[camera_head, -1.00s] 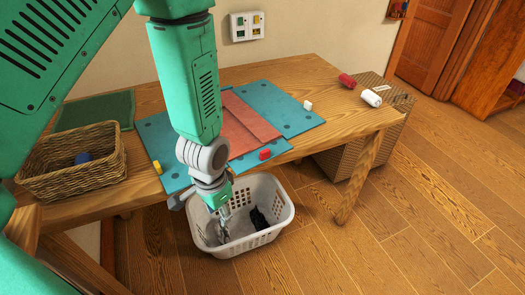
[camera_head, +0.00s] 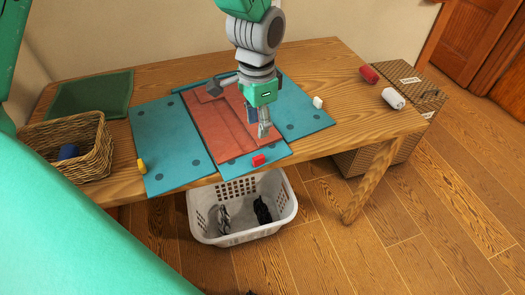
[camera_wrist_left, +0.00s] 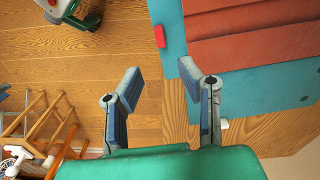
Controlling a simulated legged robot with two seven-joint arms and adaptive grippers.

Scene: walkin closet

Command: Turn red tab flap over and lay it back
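The flap with the red tab (camera_head: 258,160) lies at the front middle of a teal folding board (camera_head: 170,147), near the table's front edge. The red tab also shows in the left wrist view (camera_wrist_left: 160,36). A folded orange-red cloth (camera_head: 205,124) lies on the board's middle; it also shows in the wrist view (camera_wrist_left: 255,38). My left gripper (camera_head: 265,130) points down over the cloth's right part, behind the red tab. In the wrist view my left gripper (camera_wrist_left: 163,78) is open with nothing between its fingers. Contact with the cloth cannot be told. My right gripper is out of view.
A yellow tab (camera_head: 141,166) and a white tab (camera_head: 318,102) mark the side panels. A red roll (camera_head: 370,74) and white roll (camera_head: 393,97) lie right. A white laundry basket (camera_head: 243,235) stands below.

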